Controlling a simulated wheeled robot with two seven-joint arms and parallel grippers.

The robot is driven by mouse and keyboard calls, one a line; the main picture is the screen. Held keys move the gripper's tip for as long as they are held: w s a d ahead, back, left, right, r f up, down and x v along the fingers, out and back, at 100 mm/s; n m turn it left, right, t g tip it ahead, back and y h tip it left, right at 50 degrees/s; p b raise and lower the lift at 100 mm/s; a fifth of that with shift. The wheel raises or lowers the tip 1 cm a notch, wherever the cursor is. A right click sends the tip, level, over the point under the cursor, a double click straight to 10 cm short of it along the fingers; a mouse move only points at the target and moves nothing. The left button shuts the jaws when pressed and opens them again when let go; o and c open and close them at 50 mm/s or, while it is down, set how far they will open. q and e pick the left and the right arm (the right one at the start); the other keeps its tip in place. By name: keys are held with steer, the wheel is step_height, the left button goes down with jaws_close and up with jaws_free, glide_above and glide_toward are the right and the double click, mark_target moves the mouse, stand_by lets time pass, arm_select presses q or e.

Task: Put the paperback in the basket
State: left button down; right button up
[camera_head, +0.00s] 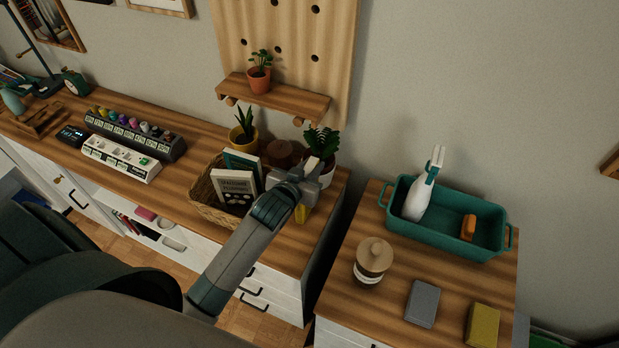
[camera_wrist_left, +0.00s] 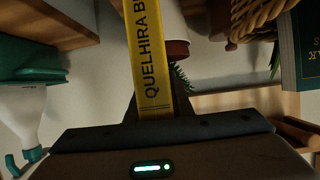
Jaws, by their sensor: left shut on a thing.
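The yellow paperback (camera_wrist_left: 152,55) stands in my left gripper's jaws in the left wrist view, its lettered spine facing the camera. The wicker basket (camera_head: 208,208) is on the long desk, just left of the gripper. It holds a white-covered book and a teal book. A wicker part of the basket (camera_wrist_left: 262,14) shows at the top right of the wrist view. My right gripper is not in view.
Potted plants (camera_head: 321,143) and a brown object (camera_head: 281,153) stand close behind the gripper. A wooden shelf (camera_head: 278,97) juts out above. Right of a gap, a lower cabinet carries a teal tub (camera_head: 445,239), a lidded jar (camera_head: 373,257) and two sponge-like blocks (camera_head: 423,303).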

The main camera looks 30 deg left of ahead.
mark_target(312, 162)
arm_select(q)
steer(key=shift+r, duration=0.2)
steer(key=shift+r+b, duration=0.35)
steer(key=shift+r, duration=0.25)
step_height(312, 162, up, 2)
steer(key=shift+r+b, duration=0.15)
steer(key=shift+b, duration=0.35)
steer(key=s+d+r+b, duration=0.1)
steer(key=d+r+b, duration=0.2)
steer(key=d+r, duration=0.4)
steer(key=d, duration=0.4)
steer(key=shift+s+d+r, duration=0.15)
steer(key=shift+s+d, duration=0.15)
steer(key=shift+s, duration=0.1)
